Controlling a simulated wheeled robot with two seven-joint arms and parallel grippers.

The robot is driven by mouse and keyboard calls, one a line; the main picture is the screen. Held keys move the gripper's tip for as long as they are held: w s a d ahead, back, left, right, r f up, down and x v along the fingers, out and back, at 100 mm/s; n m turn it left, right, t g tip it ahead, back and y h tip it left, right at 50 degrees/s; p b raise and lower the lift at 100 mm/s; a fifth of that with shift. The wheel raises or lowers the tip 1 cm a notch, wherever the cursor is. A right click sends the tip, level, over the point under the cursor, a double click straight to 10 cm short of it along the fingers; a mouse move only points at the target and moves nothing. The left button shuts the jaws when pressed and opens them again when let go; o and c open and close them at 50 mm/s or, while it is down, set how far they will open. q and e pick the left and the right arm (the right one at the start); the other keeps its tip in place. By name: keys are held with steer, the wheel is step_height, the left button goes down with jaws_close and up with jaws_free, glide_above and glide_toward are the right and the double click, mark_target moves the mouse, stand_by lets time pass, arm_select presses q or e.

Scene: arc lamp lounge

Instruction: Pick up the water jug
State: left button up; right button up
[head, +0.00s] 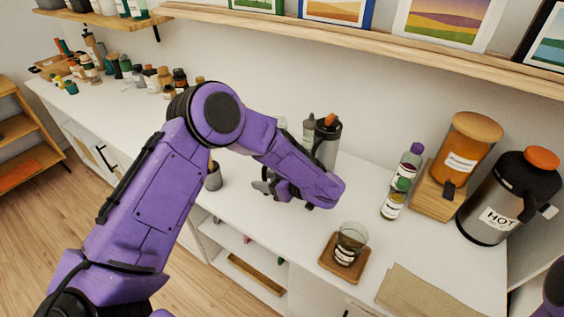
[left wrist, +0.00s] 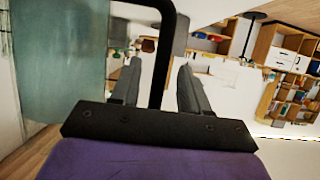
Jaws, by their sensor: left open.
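The water jug (left wrist: 60,70) shows in the left wrist view as a large, pale green, see-through body on the left. Its black handle (left wrist: 165,40) runs between my two fingers. In the head view my arm hides most of the jug; a pale green, see-through piece (head: 281,123) behind the forearm seems to be part of it. My left gripper (head: 263,186) is low over the white counter; it also shows in the left wrist view (left wrist: 160,64). Its fingers are open, one on each side of the handle, with gaps visible. My right gripper is out of view.
The white counter (head: 290,222) is clear in front of the gripper. A dark flask (head: 326,145) with an orange top stands behind. A glass on a wooden coaster (head: 340,270), small bottles (head: 410,165) and a HOT dispenser (head: 500,205) stand to the right.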

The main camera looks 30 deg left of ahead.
arm_select(q)
steer(key=x, duration=0.2)
steer(key=shift+w+a+f, duration=0.1)
steer(key=shift+a+f, duration=0.05)
steer(key=shift+a, duration=0.1)
steer(key=shift+d, duration=0.1)
jaws_close()
stand_by(1.0)
